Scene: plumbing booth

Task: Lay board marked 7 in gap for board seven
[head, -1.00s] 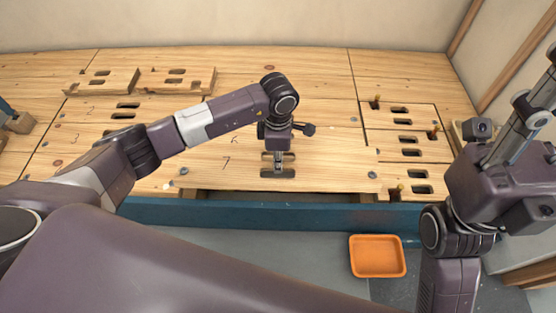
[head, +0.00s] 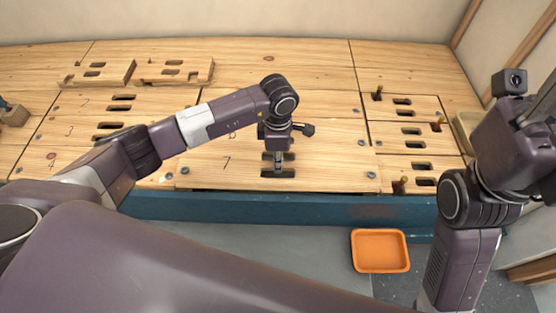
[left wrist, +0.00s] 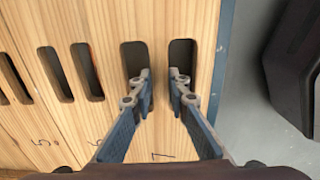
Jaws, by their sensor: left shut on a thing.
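The board marked 7 (head: 330,173) is a pale wooden plank with two handle slots, lying along the front edge of the wooden deck. It looks nearly level with the boards around it; a thin dark line shows under its front edge. My left gripper (head: 278,170) is shut on this board's middle bar, one finger in each slot. The left wrist view shows the board (left wrist: 207,60) and the fingers (left wrist: 160,80) in the slots. The gap under the board is mostly hidden. My right gripper is partly cut off at the right edge, and its jaws are unclear.
Board 6 (left wrist: 108,25) lies beside board 7. Two loose slotted boards (head: 172,71) lie at the back left. Boards with upright pegs (head: 438,124) are at the right. A blue beam (head: 300,207) runs along the front, with an orange tray (head: 380,251) below.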

